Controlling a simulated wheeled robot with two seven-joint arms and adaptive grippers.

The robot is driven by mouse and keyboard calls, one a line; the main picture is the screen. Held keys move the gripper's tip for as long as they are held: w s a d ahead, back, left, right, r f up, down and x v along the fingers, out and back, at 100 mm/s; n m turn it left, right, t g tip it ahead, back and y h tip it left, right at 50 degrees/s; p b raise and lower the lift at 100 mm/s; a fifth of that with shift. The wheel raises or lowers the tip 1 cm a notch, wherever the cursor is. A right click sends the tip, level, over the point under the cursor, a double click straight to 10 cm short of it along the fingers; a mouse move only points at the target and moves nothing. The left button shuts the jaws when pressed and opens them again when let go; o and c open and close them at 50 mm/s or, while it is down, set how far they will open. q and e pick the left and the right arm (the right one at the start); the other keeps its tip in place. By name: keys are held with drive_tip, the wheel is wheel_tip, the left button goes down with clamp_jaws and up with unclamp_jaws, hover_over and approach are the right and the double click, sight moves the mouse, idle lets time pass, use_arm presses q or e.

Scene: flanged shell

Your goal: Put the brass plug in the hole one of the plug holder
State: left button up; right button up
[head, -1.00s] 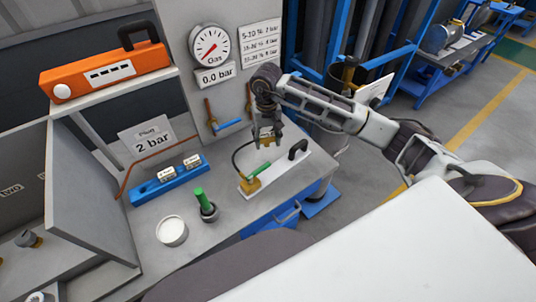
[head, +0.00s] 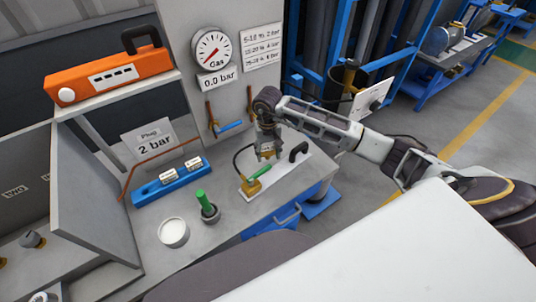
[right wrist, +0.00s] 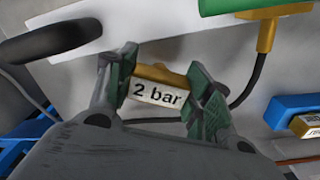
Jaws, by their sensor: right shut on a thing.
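My right gripper (head: 268,155) is above the white plate on the bench. In the right wrist view it (right wrist: 160,88) is shut on a brass plug (right wrist: 156,73) with a white "2 bar" label, held crosswise between the green finger pads. The plug is too small to make out clearly in the head view. Part of a blue block (right wrist: 293,108) shows at the right edge of the wrist view. My left gripper is not in view.
A green-handled brass valve (head: 256,181) and a black handle (head: 299,150) are on the white plate (head: 286,175). A green-topped peg in a dark cup (head: 208,212) and a white pot (head: 173,233) stand nearer. A "2 bar" sign (head: 153,141) stands behind the holder.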

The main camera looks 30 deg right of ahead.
drive_tip(key=shift+f, duration=0.95)
drive_tip(key=shift+f, duration=0.15)
drive_tip(key=o, duration=1.1)
drive_tip(key=shift+c, duration=0.2)
